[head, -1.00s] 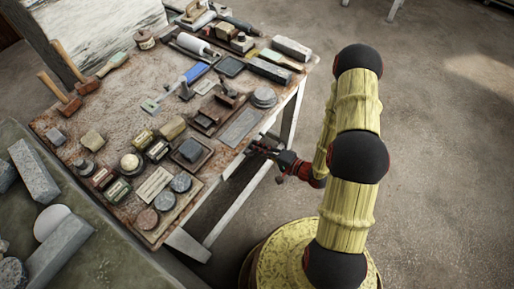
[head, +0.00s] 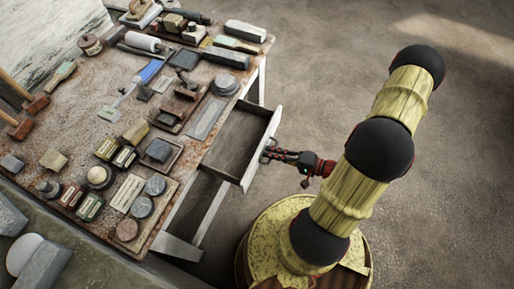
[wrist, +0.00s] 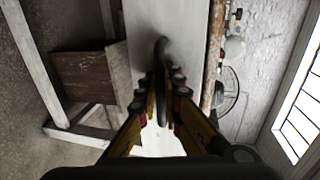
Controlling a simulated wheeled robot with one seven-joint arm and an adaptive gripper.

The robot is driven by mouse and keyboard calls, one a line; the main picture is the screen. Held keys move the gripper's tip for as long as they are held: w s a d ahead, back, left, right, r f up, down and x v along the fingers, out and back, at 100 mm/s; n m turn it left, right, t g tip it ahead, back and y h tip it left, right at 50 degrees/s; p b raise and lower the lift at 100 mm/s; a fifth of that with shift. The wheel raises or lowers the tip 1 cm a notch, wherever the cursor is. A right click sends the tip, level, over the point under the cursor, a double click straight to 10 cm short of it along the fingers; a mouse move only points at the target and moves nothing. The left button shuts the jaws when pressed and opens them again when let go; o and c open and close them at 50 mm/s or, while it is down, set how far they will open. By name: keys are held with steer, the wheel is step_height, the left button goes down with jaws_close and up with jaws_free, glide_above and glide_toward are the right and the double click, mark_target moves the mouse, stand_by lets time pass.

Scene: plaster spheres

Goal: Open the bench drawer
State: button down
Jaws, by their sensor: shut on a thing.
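The bench drawer (head: 238,138) is pulled out from the right side of the bench, and its inside looks empty in the head view. My gripper (head: 270,154) is at the drawer's front, shut on the drawer handle. In the wrist view the dark curved handle (wrist: 161,62) runs between the fingers of my gripper (wrist: 160,90), against the pale drawer front (wrist: 184,30). The handle is mostly hidden by the fingers in the head view.
The bench top (head: 68,132) is crowded with tools, tins and blocks. Stone blocks and a white sphere (head: 24,254) lie at the lower left. Bare floor (head: 325,60) lies right of the bench, around my arm.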

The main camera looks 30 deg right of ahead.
steer(key=shift+s+d+f, duration=0.1)
steer(key=shift+s+d, duration=0.55)
steer(key=shift+s, duration=0.25)
steer(key=shift+s+d, duration=0.6)
steer(key=shift+s, duration=0.3)
steer(key=c, duration=2.3)
jaws_free()
steer(key=v, duration=1.2)
